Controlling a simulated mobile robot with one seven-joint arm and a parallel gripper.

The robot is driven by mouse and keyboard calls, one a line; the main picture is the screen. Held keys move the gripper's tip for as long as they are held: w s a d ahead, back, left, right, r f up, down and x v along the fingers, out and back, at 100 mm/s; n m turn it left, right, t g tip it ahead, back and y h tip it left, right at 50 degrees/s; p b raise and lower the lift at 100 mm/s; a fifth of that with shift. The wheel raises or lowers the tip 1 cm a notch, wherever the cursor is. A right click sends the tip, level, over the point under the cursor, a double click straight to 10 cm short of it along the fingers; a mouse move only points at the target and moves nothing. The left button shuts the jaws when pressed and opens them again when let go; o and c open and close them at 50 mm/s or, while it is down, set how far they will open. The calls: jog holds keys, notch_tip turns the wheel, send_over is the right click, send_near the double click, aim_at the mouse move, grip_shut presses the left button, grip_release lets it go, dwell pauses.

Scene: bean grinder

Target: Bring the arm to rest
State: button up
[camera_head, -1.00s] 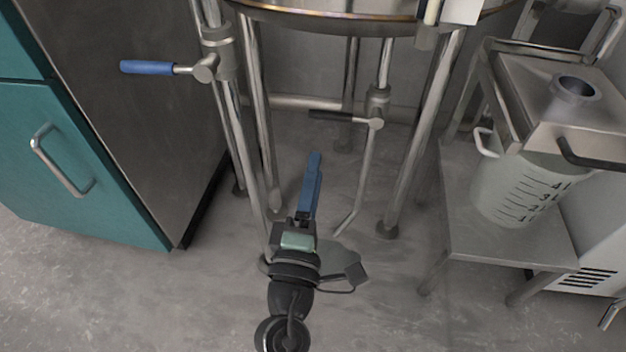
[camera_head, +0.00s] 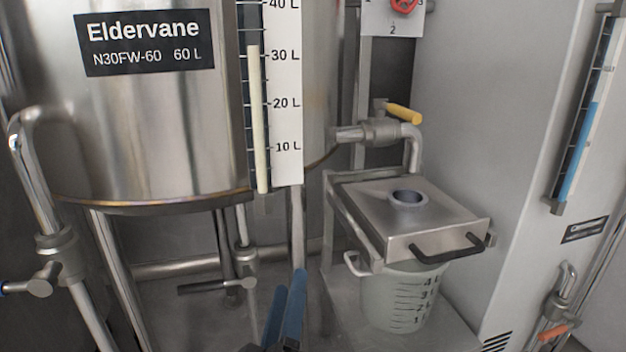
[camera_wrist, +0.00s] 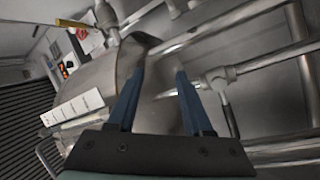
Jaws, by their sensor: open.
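My gripper (camera_head: 285,312) has two blue fingers and shows at the bottom middle of the head view. In the wrist view my gripper (camera_wrist: 155,90) has its fingers spread apart with nothing between them. In the head view it is in front of the steel tank (camera_head: 150,110) and low, left of the measuring bucket (camera_head: 398,303). Most of my arm is below the head view's edge.
Steel tank legs (camera_head: 118,265) and a lever (camera_head: 205,288) stand near my gripper. A grey cabinet (camera_head: 490,140) is at right.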

jog(key=w+d+r+m+g+h, duration=0.1)
jog(key=w+d+r+m, duration=0.1)
jog(key=d+r+m, duration=0.4)
jog(key=s+a+r+m+t+y+p, duration=0.1)
jog(key=s+r+t+p, duration=0.3)
jog(key=r+p, duration=0.95)
jog(key=s+r+m+t+y+p, duration=0.15)
jog(key=s+r+p, duration=0.3)
jog(key=r, duration=1.85)
jog(key=s+a+r+m+t+y+p, duration=0.2)
jog(key=s+r+p, duration=0.5)
jog(key=r, duration=1.2)
notch_tip(320, 180, up, 36)
jog(key=w+d+h+p, duration=0.1)
jog(key=p, duration=3.6)
jog(key=shift+w+t+p, duration=0.3)
jog(key=shift+t+p, duration=0.05)
jog(key=shift+t, duration=0.1)
jog(key=shift+f+n, duration=0.1)
jog(key=shift+n, duration=0.15)
jog(key=shift+c, duration=0.4)
